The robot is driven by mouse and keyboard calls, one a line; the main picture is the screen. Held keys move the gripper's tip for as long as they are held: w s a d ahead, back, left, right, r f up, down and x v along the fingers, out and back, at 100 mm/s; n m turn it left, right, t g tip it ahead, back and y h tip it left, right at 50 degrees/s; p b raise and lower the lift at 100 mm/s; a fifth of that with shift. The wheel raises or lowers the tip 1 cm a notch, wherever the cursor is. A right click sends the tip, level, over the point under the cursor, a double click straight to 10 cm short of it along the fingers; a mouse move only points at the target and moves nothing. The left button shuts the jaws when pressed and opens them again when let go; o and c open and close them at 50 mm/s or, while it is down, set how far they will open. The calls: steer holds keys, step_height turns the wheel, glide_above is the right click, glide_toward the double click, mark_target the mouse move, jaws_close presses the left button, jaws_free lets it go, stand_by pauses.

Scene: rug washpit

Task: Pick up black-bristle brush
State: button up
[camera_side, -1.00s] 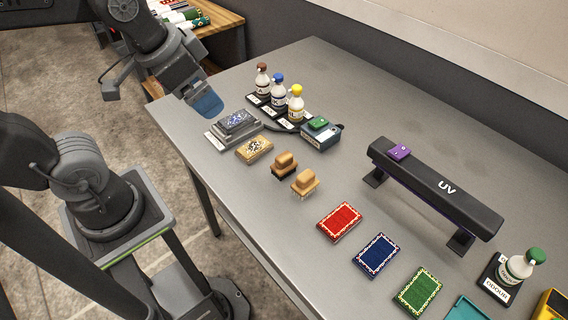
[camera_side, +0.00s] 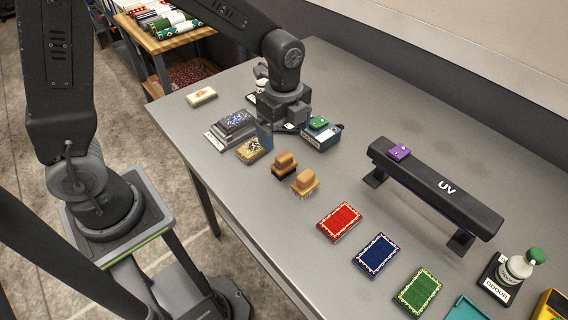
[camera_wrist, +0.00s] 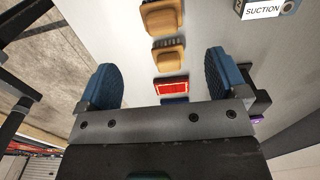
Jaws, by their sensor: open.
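The black-bristle brush (camera_side: 285,161) is a tan wooden block with a raised grip and a dark underside. It lies on the metal table, left of a similar brush with pale bristles (camera_side: 305,181). My gripper (camera_side: 282,130) hangs above the table behind the black-bristle brush, apart from it. Its two blue finger pads stand wide apart with nothing between them in the wrist view (camera_wrist: 160,82). There the black-bristle brush (camera_wrist: 160,18) is at the top edge, and the pale-bristle brush (camera_wrist: 169,57) is below it. Its bristles are hard to make out in that view.
A red rug sample (camera_side: 339,222) and the UV bar (camera_side: 435,186) are rightward.

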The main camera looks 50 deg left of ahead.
mark_target(284, 155)
steer(key=f, duration=1.1)
steer(key=shift+w+a, duration=0.2)
steer(key=c, duration=1)
